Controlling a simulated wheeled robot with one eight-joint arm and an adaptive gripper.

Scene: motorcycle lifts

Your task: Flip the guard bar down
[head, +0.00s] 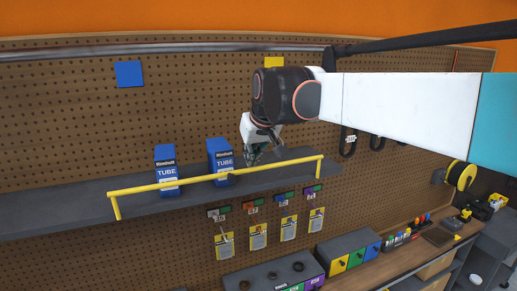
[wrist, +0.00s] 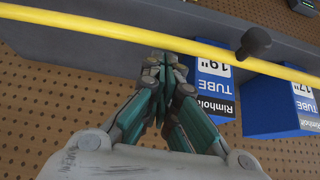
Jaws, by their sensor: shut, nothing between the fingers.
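The yellow guard bar (head: 200,179) runs along the front of the grey shelf (head: 75,217) in the head view, raised above its edge on bent ends. It also crosses the top of the wrist view (wrist: 110,29), where a dark knob (wrist: 255,42) sits on it. My gripper (head: 256,160) is above the shelf close to the bar, right of the blue boxes. In the wrist view my gripper (wrist: 170,62) has its fingers together and empty, tips close to the bar. I cannot tell whether they touch it.
Two blue tube boxes, the left one (head: 165,165) and the right one (head: 220,155), stand on the shelf behind the bar. A brown pegboard (head: 60,110) rises behind. Small hanging packs (head: 258,236) and a coloured drawer unit (head: 347,255) are below the shelf.

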